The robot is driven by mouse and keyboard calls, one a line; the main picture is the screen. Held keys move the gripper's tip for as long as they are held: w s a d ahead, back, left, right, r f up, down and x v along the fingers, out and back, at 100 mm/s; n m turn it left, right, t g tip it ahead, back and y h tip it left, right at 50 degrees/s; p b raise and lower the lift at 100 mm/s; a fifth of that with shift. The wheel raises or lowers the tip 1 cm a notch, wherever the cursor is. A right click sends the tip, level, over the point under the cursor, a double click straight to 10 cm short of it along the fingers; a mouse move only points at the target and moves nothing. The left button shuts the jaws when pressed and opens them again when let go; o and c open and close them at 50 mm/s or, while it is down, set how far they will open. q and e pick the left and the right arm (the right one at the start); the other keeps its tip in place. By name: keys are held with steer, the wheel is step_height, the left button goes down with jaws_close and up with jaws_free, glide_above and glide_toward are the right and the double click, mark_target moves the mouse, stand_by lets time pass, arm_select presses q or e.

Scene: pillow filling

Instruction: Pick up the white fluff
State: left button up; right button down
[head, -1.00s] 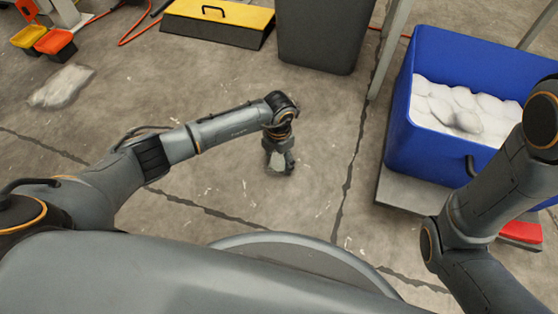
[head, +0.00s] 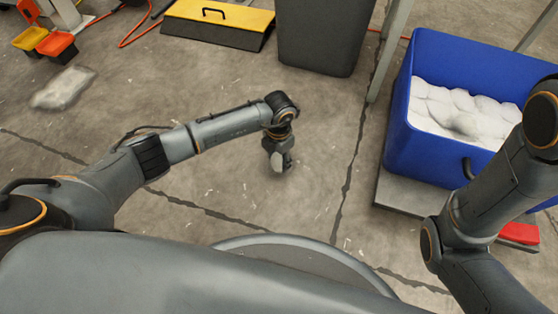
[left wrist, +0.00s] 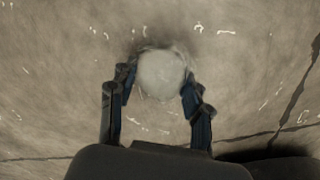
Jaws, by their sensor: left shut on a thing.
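The white fluff (left wrist: 161,74) is a small rounded pale clump between the two fingers of my left gripper (left wrist: 160,88) in the left wrist view. The fingers are shut on its sides. In the head view, my left gripper (head: 279,163) points down over the concrete floor near the middle, with a pale bit of the fluff (head: 275,158) showing at the fingers. How high it is above the floor is hard to tell. My right arm enters at the right, and its gripper is outside the picture.
A blue bin (head: 425,155) full of white fluff (head: 460,115) stands at the right. A pale flat bag-like thing (head: 64,88) lies on the floor at the left. A grey bin (head: 322,35) and a yellow-topped box (head: 218,20) stand at the back. The floor around my left gripper is clear.

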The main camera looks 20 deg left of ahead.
mark_target(279, 158)
arm_select(q)
steer(key=shift+r+p, duration=3.45)
steer(key=shift+r, duration=0.6)
